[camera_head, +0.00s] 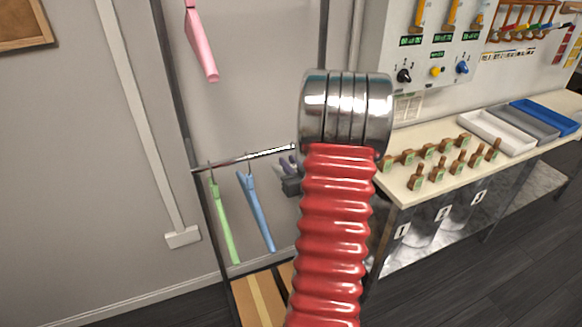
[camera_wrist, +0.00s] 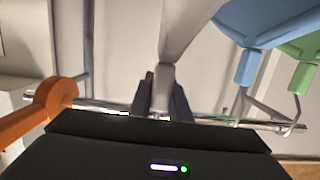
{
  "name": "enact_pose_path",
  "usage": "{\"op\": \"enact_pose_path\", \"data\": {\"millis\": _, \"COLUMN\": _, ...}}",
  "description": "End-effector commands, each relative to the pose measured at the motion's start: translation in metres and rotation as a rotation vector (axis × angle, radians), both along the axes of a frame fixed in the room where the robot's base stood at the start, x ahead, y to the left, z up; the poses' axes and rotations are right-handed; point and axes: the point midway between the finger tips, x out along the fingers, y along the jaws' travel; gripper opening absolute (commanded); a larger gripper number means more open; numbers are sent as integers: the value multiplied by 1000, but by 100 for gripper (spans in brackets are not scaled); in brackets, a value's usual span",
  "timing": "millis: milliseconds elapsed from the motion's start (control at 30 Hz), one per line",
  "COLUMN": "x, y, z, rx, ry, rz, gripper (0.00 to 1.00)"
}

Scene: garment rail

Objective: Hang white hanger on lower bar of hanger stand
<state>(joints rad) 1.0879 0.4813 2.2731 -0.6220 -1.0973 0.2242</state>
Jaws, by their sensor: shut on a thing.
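The white hanger (camera_wrist: 186,32) is held at its narrow neck between the dark fingers of my gripper (camera_wrist: 162,96) in the wrist view. My shut gripper (camera_head: 289,167) shows partly in the head view, close to the right part of the lower bar (camera_head: 240,160), beside my red arm. The lower bar (camera_wrist: 215,119) runs across the wrist view behind the fingers. The white hanger's hook is mostly hidden by the gripper body, and I cannot tell whether it touches the bar. The hanger stand's post (camera_head: 181,95) is dark and upright.
A blue hanger (camera_head: 256,212) and a green hanger (camera_head: 224,222) hang on the lower bar, left of my gripper. A pink hanger (camera_head: 202,45) hangs higher. An orange object (camera_wrist: 48,103) is left of the fingers in the wrist view. A workbench (camera_head: 410,188) stands right.

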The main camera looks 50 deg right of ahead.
Motion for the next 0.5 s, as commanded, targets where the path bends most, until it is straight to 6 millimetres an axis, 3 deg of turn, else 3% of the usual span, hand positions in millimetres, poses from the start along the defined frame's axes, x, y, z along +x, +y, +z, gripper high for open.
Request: {"op": "enact_pose_path", "data": {"millis": 500, "x": 26, "y": -15, "z": 0, "rx": -1, "ry": 0, "rz": 1, "gripper": 0}}
